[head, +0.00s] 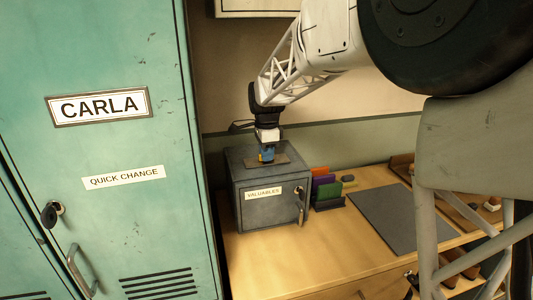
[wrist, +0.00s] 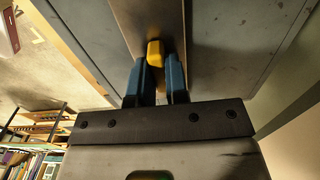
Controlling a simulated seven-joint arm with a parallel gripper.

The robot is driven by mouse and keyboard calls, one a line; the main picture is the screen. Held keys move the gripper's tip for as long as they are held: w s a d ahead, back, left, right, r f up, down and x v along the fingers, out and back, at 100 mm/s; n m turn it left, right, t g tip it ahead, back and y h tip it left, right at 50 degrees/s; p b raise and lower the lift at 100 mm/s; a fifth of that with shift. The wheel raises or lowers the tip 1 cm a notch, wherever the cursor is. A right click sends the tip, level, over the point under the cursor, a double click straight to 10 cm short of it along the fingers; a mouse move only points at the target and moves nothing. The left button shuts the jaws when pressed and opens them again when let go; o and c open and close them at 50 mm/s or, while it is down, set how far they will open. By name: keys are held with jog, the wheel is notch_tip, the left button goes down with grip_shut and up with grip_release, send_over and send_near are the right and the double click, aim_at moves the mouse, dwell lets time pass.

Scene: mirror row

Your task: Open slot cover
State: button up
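The slot cover (wrist: 122,10) is a brown metal plate on top of the grey safe (head: 263,207) labelled VALUABLES. A small yellow knob (wrist: 155,53) stands on the plate. My gripper (head: 266,158) points down at the top of the safe. In the wrist view its two blue fingers (wrist: 156,62) are on either side of the knob, with no clear gap between them and it. The gripper looks shut on the knob. The slot under the plate is not visible. In the head view my gripper hides most of the knob.
A teal locker (head: 120,220) labelled CARLA stands close on the left. Colored upright items (head: 323,187) are right of the safe, and a dark mat (head: 395,217) lies on the wooden bench (head: 290,262). The wall is close behind the safe.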

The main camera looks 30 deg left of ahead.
grip_shut()
jog(key=shift+w+a, duration=1.8)
jog(key=shift+a, duration=0.05)
jog(key=o, duration=0.6)
grip_release()
jog(key=shift+r, duration=0.1)
notch_tip(320, 180, up, 8)
